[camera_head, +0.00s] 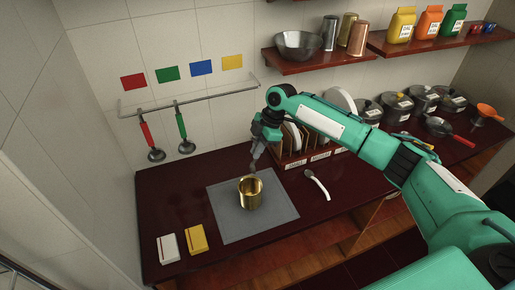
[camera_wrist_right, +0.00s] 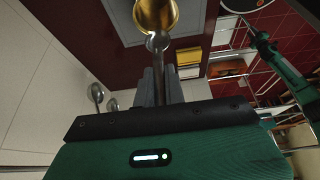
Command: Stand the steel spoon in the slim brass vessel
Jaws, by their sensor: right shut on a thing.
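The brass vessel (camera_head: 250,196) stands upright on a grey mat (camera_head: 226,222). It also shows at the top of the right wrist view (camera_wrist_right: 157,14). My right gripper (camera_head: 257,153) is above and just behind the vessel, pointing down. In the right wrist view my right gripper (camera_wrist_right: 168,86) is shut on the steel spoon (camera_wrist_right: 158,41). The spoon's round bowl points away from the fingers and overlaps the vessel's near rim in that view. I cannot tell whether it touches the vessel.
A white-handled spoon (camera_head: 318,184) lies right of the mat. A white box (camera_head: 168,248) and a yellow box (camera_head: 196,239) lie at the front left. A plate rack (camera_head: 291,160) stands behind. Two ladles (camera_head: 155,153) hang from the wall rail (camera_head: 190,99). Pots line the back right.

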